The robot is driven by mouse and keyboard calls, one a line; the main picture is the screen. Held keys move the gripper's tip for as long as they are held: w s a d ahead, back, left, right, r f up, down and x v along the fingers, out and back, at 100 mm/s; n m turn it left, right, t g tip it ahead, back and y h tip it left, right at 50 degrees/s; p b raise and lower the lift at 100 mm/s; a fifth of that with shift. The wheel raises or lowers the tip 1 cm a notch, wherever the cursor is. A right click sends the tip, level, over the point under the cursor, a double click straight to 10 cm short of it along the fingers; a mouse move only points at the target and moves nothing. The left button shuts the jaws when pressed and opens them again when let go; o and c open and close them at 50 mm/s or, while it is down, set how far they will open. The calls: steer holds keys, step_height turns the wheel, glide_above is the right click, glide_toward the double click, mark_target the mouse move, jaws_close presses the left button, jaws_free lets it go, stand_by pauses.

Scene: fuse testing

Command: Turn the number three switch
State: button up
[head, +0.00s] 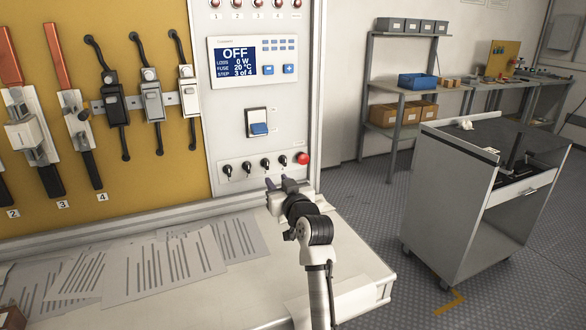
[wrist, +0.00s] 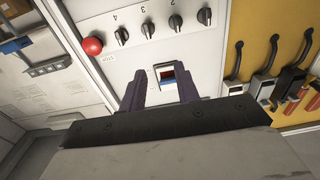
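The number three switch (head: 265,163) is a small black knob, third from the left in the row low on the grey panel. In the wrist view, where the panel appears turned over, this knob (wrist: 148,29) is next to the one labelled 4. My gripper (head: 277,183) is just below and in front of the row in the head view. The wrist view shows my gripper (wrist: 162,84) open and empty, with a clear gap between its dark fingers. The fingers are apart from the knobs. I cannot tell the knob's exact setting.
A red button (head: 302,158) is right of the knobs, and a blue rocker switch (head: 259,129) is above them. The display (head: 249,60) reads OFF. Papers (head: 175,262) lie on the bench. A grey cart (head: 455,205) stands right, with open floor between.

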mark_target(268, 162)
steer(key=p+x, duration=0.1)
steer(key=x, duration=0.3)
steer(key=d+p+x, duration=0.1)
steer(key=x, duration=0.4)
steer(key=d+f+p+x, duration=0.1)
steer(key=x, duration=0.3)
steer(key=shift+w, duration=0.5)
steer(key=shift+c, duration=0.4)
jaws_close()
